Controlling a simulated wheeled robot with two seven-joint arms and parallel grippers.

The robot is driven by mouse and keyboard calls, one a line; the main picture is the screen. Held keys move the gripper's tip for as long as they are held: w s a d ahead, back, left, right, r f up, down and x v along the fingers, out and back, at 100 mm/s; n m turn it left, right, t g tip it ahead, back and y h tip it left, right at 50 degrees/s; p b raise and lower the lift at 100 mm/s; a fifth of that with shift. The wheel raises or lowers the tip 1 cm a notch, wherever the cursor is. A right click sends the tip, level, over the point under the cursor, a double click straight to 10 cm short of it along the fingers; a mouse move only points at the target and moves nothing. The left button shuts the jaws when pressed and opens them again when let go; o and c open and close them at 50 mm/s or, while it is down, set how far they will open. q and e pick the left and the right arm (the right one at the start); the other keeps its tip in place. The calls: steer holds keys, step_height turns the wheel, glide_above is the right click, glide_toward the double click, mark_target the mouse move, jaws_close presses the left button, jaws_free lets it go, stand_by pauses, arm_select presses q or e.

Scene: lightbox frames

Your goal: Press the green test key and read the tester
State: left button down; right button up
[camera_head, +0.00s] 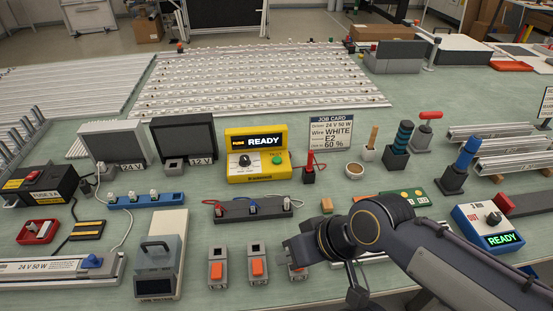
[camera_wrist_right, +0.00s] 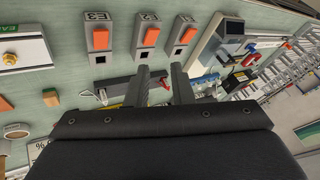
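The yellow tester (camera_head: 258,155) stands mid-table in the head view. Its screen reads READY, and it has a black dial and a green key (camera_head: 277,160) on its front. The key is uncovered, with nothing touching it. My right gripper (camera_head: 289,246) is in front of the tester, nearer me and slightly right, clear of it. In the wrist view its two fingers (camera_wrist_right: 161,84) stand apart with nothing held between them. The tester is mostly hidden by the gripper there. My left gripper is in neither view.
Orange-switch blocks (camera_head: 257,266) stand under and beside my right gripper. A dark connector strip (camera_head: 254,210) with wires lies between gripper and tester. A red-handled tool stands right of the tester, beside the job card (camera_head: 331,131). A blue box (camera_head: 490,228) reading READY is at right.

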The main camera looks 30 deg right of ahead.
jaws_close()
stand_by(1.3)
